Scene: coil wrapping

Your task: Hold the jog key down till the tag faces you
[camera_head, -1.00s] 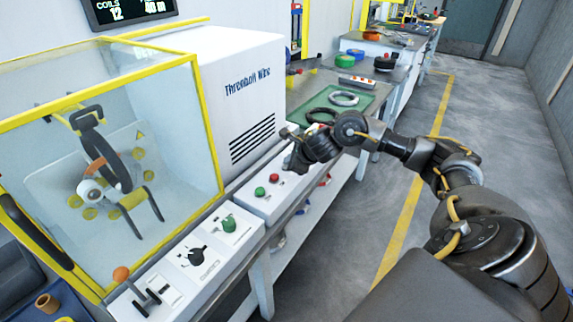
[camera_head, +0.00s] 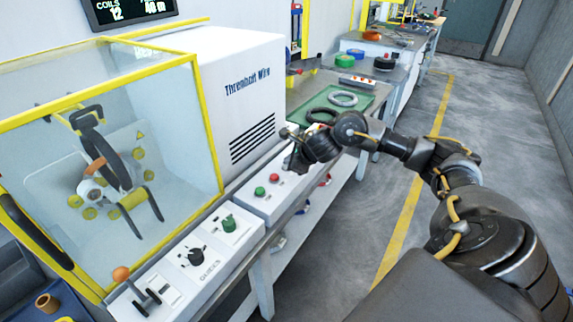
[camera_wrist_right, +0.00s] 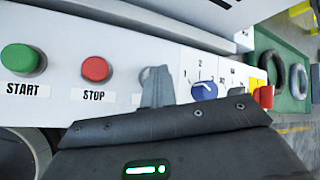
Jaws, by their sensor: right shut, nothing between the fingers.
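My right gripper (camera_head: 297,160) is shut and empty, pointing down at the white control panel. In the right wrist view its grey fingertips (camera_wrist_right: 156,88) stand over a control just right of the red STOP button (camera_wrist_right: 95,69). They hide most of that control and its label, so I cannot tell whether it is the jog key or whether it is pressed. The dark coil (camera_head: 104,160) stands in the clear-walled enclosure. An orange band (camera_head: 97,165) shows on it, and I cannot read any tag. My left gripper is not in view.
The green START button (camera_wrist_right: 22,60) is left of STOP. A blue dial (camera_wrist_right: 204,90) and a red knob (camera_wrist_right: 263,96) are right of my fingers. A green mat (camera_head: 366,99) with rings lies beyond. The yellow-framed enclosure (camera_head: 207,125) stands left of my arm.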

